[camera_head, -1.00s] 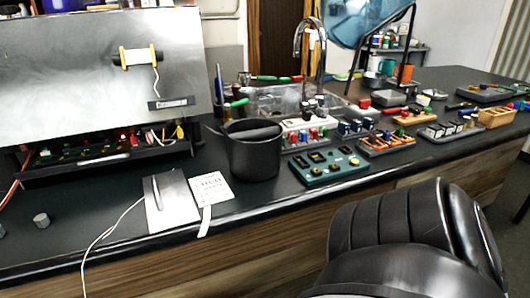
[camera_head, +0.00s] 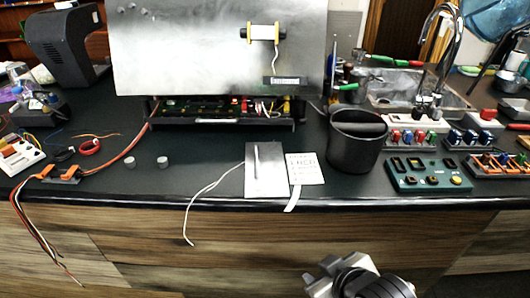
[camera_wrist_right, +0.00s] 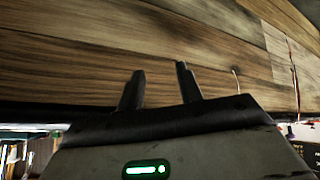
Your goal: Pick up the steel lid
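A large brushed-steel panel (camera_head: 190,60), which looks like the steel lid, stands upright behind an open black tray (camera_head: 215,119) with electronics inside. A white spool-like bar with yellow ends (camera_head: 263,33) and a dark label (camera_head: 285,81) are on its front. A smaller flat metal plate (camera_head: 267,180) with a thin rod on it lies near the counter's front edge. My right gripper (camera_head: 320,270) is below and in front of the counter edge, apart from both. In the right wrist view its two fingers (camera_wrist_right: 160,70) are apart with nothing between them. My left gripper is not in view.
A black bin (camera_head: 355,150), a white printed card (camera_head: 305,169) and a green board (camera_head: 428,174) stand right of the plate. Two small grey knobs (camera_head: 162,162) and loose wires lie left. The wooden counter front (camera_head: 160,240) faces my right gripper.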

